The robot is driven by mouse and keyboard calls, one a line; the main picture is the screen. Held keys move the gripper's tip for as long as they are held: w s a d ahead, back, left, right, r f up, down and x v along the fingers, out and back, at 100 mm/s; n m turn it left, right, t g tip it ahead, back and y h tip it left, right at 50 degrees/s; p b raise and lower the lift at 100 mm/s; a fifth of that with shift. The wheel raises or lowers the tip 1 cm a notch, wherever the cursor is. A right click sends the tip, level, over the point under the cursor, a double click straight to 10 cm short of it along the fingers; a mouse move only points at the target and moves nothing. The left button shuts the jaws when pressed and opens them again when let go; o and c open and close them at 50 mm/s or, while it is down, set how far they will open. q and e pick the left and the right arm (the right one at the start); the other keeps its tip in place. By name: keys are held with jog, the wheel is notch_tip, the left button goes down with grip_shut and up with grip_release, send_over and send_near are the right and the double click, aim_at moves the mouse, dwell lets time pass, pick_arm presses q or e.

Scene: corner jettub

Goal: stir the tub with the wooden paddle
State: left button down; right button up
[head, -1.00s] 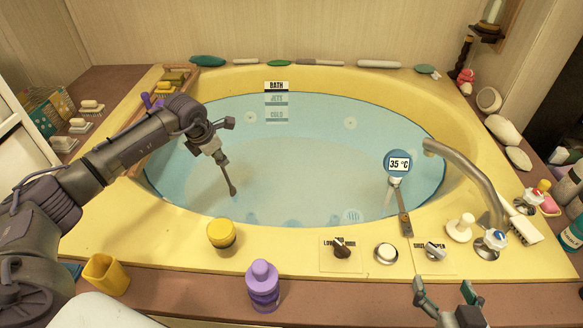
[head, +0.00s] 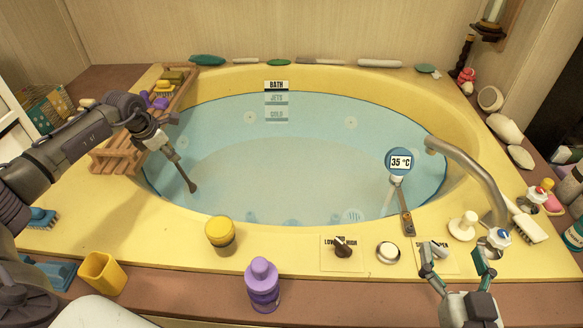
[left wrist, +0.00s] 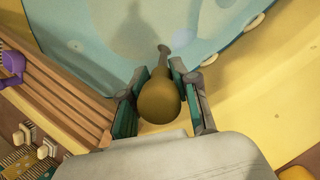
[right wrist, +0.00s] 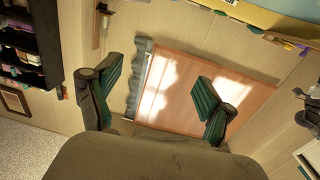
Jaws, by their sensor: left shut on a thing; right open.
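The wooden paddle (head: 183,170) is a thin dark brown stick in the head view, tilted with its lower end at the left part of the tub water. My left gripper (head: 162,146) is shut on its upper end. In the left wrist view the paddle (left wrist: 160,98) is between the fingers of my left gripper (left wrist: 161,92), its far end over the blue water. The yellow oval tub (head: 463,150) holds pale blue water (head: 300,150). My right gripper (head: 458,252) is open and empty at the tub's front right; it also shows in the right wrist view (right wrist: 158,92).
A wooden rack (head: 120,153) lies on the left rim near my left arm. A yellow jar (head: 220,236), a purple bottle (head: 262,284) and a knob (head: 341,247) line the front. A faucet (head: 475,175) and a thermometer (head: 400,162) stand at the right.

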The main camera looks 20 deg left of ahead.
pick_arm(q)
jog(key=w+d+p, duration=0.3)
jog(key=w+d, duration=0.1)
jog(key=d, duration=0.9)
jog(key=shift+w+d+p, duration=0.15)
jog(key=shift+d+p, duration=0.05)
jog(key=shift+p, duration=0.2)
pick_arm(e)
jog(key=s+d+f+g+h, duration=0.1)
jog(key=s+d+f+g, duration=0.1)
jog(key=s+f+g, duration=0.2)
jog(key=s+d+f+g+h, duration=0.1)
jog(key=s+d+f+g, duration=0.1)
jog(key=s+f+g, duration=0.3)
notch_tip(320, 180, down, 4)
jog(key=shift+s+d+r+m+g+h, duration=0.1)
jog(key=shift+s+d+m+g+h, duration=0.25)
jog(key=shift+g, duration=0.25)
pick_arm(q)
jog(key=shift+a, duration=0.1)
pick_arm(e)
jog(key=shift+w+a, duration=0.1)
